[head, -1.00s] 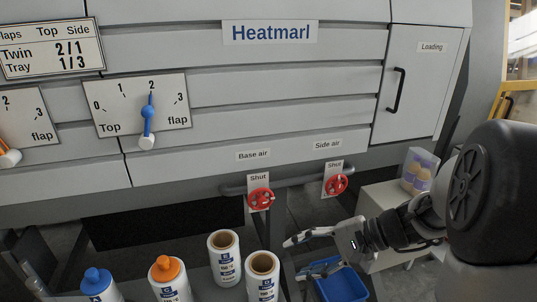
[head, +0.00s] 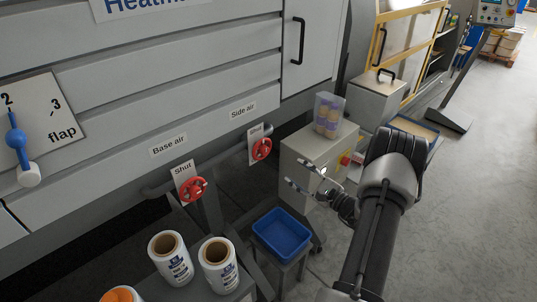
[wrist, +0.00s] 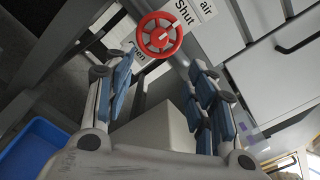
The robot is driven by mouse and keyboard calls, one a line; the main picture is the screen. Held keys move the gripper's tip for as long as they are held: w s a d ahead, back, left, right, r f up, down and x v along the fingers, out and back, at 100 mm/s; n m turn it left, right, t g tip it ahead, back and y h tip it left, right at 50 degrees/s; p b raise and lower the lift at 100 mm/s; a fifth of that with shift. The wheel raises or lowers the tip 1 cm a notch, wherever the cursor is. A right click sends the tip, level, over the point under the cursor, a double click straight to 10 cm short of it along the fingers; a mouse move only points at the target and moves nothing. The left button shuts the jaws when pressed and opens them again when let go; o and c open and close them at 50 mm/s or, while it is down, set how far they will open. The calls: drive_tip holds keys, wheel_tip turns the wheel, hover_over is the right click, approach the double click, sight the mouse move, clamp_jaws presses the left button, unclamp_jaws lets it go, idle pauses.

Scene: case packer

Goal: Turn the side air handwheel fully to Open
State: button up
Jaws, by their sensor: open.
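The side air handwheel (head: 262,149) is a small red wheel on the pipe under the "Side air" label (head: 243,110). A white plate (head: 254,136) behind it reads "Shut" at its top. In the wrist view the red wheel (wrist: 159,33) is beyond the fingertips, at the top middle, with "Shut" and part of "Open" legible on its plate. My gripper (head: 291,174) is open and empty, to the right of and below the wheel in the head view. In the wrist view its blue-padded fingers (wrist: 160,75) are spread apart, and nothing is between them touching.
The base air handwheel (head: 193,189), also red, is to the left on the same pipe. A blue tray (head: 281,234) stands below. A grey cabinet (head: 318,150) carrying a clear container (head: 328,115) stands close behind my gripper. White rolls (head: 170,258) are at the lower left.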

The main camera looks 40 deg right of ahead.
sight(266, 152)
drive_tip(key=w, duration=0.4)
drive_tip(key=w+a+b, duration=0.1)
drive_tip(key=w, duration=0.9)
drive_tip(key=shift+w+a+b, duration=0.15)
drive_tip(key=shift+w+b, duration=0.1)
drive_tip(key=shift+b, duration=0.05)
drive_tip(key=shift+c, duration=0.5)
drive_tip(key=c, duration=1)
